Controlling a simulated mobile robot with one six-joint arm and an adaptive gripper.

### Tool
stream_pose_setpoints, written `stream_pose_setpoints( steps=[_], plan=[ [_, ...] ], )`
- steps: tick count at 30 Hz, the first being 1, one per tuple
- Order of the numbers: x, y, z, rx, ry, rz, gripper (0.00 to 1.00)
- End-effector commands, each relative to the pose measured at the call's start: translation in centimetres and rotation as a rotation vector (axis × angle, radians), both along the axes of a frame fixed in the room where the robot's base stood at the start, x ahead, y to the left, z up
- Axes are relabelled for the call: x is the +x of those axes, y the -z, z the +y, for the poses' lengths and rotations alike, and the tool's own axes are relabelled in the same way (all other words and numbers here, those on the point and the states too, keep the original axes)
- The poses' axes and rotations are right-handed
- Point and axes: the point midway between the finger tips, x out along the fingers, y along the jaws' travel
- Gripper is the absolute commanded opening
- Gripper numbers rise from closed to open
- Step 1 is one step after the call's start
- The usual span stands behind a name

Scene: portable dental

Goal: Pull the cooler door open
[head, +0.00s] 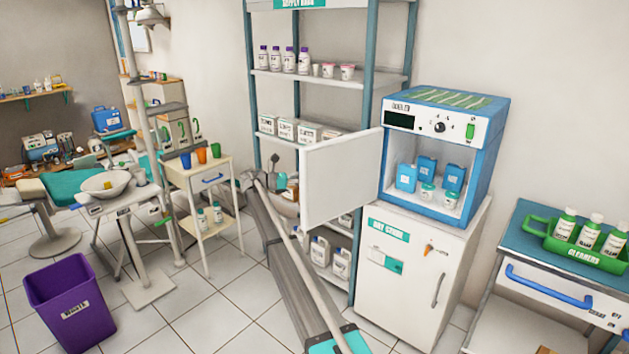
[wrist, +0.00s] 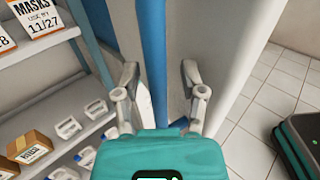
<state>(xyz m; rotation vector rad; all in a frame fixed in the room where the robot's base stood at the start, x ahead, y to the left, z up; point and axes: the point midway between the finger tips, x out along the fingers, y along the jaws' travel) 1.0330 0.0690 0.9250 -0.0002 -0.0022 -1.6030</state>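The cooler (head: 445,155) is a blue box with a white control panel, standing on a white cabinet. Its white door (head: 342,172) stands wide open, swung out to the left, and the inside shows. My gripper (wrist: 160,92) is open in the wrist view, its two grey fingers apart. A blue strip and a pale upright panel show between and beyond the fingers. I cannot tell whether they touch it. In the head view my arm reaches up to the left of the door, and the gripper end is partly hidden there.
The cooler holds blue jugs and small tubs. A supply rack (head: 364,70) stands close behind the door. A white trolley (head: 203,180) with cups and a purple bin (head: 70,305) are at the left.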

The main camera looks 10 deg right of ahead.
Motion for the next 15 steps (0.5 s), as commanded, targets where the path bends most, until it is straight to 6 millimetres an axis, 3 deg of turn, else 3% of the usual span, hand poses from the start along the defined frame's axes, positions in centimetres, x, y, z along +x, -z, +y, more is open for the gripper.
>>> stream_pose_setpoints(
  steps=[15],
  plan=[
    [0.03, 0.03, 0.99, 0.001, -0.001, 0.000, 0.57]
  ],
)
